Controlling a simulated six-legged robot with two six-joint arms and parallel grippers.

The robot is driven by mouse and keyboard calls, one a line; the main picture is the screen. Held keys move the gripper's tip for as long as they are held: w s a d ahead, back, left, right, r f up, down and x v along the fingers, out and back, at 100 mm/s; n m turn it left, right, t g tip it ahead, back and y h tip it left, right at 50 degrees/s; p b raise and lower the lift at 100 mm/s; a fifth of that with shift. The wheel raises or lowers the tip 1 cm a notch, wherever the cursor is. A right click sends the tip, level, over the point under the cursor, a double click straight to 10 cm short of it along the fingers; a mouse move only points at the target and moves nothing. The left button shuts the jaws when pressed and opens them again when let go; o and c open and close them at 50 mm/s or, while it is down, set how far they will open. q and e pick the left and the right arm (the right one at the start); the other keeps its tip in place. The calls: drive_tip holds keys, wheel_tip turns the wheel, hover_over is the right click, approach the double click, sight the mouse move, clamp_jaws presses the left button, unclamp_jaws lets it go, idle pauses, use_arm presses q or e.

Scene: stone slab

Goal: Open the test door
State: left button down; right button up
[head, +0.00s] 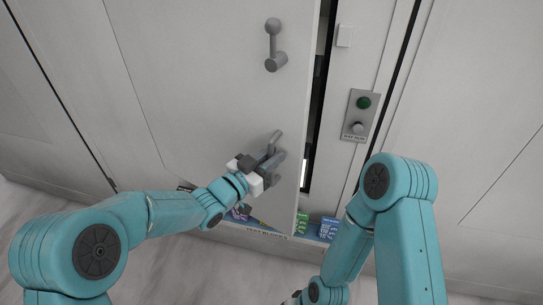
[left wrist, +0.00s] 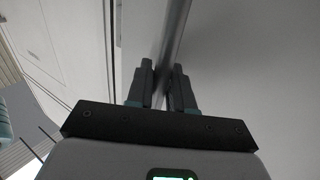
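The test door (head: 210,75) is a large light-grey panel in the head view. A dark gap runs along its right edge, so it stands slightly ajar. It carries an upper grey handle (head: 273,45) and a lower grey handle (head: 275,145). My left gripper (head: 266,165) is at the lower handle. In the left wrist view, a grey handle bar (left wrist: 174,40) passes between the left gripper's fingers (left wrist: 164,85), which are close together around it. My right gripper (head: 291,299) is mostly cut off at the bottom edge of the head view.
Right of the gap, a frame panel carries a grey plate (head: 360,115) with a green button and a round knob, and a small white switch (head: 345,36). A green box (head: 301,222) and a blue box (head: 328,228) show low by the gap. Pale floor lies in front.

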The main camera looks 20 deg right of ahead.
use_arm(q)
drive_tip(key=shift+s+a, duration=0.1)
drive_tip(key=shift+a, duration=0.15)
drive_tip(key=s+a+m+g, duration=0.1)
drive_tip(key=s+a, duration=0.4)
drive_tip(key=a, duration=0.6)
drive_tip(key=s+a+m+g+h, duration=0.1)
drive_tip(key=s+a, duration=0.4)
drive_tip(key=a, duration=0.6)
drive_tip(key=shift+s+g+h, duration=0.3)
drive_tip(key=shift+g, duration=0.4)
drive_tip(key=c, duration=1.1)
unclamp_jaws()
drive_tip(key=shift+c, duration=0.2)
drive_tip(key=b+v, duration=0.2)
drive_tip(key=v, duration=1.4)
drive_tip(key=shift+a, duration=0.2)
